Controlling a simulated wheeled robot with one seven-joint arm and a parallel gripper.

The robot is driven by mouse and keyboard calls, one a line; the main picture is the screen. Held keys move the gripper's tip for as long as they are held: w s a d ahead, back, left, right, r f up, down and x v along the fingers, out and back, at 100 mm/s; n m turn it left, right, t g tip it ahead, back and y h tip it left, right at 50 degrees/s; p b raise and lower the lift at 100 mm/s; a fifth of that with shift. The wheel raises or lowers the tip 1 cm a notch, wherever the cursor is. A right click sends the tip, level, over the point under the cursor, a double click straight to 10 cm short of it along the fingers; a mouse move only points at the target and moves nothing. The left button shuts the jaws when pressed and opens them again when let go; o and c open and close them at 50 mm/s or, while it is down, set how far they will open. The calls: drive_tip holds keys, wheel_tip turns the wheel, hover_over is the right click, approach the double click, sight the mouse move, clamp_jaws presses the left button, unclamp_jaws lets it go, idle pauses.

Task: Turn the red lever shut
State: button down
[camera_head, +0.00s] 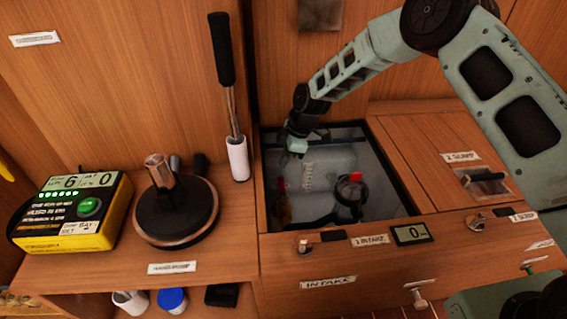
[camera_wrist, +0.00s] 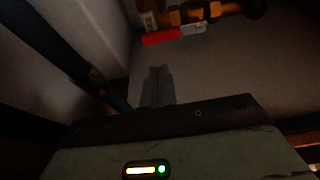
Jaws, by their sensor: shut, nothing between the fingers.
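The red lever (camera_wrist: 160,37) shows at the top of the wrist view, a short flat red bar beside a brass valve fitting (camera_wrist: 190,14). My gripper (camera_wrist: 158,72) points toward it from below, with a visible gap between fingertips and lever. Its fingers are together and hold nothing. In the head view my gripper (camera_head: 296,146) is inside the open intake bin, over the left part of a pale grey tank (camera_head: 325,170). Red-orange parts (camera_head: 284,211) show low at the bin's left; I cannot tell there which is the lever. The wrist view is dark.
The bin's dark rim (camera_head: 388,158) surrounds the tank closely. A dark item with a red ring (camera_head: 350,192) stands at the bin's right front. A closed wooden lid (camera_head: 425,150) lies to the right. On the left counter are a yellow-black box (camera_head: 70,212) and a round dark stand (camera_head: 175,212).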

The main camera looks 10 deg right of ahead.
sight(282, 189)
drive_tip(key=b+x, duration=0.4)
drive_tip(key=x, duration=0.4)
drive_tip(key=shift+f, duration=0.15)
drive_tip(key=shift+a, duration=0.1)
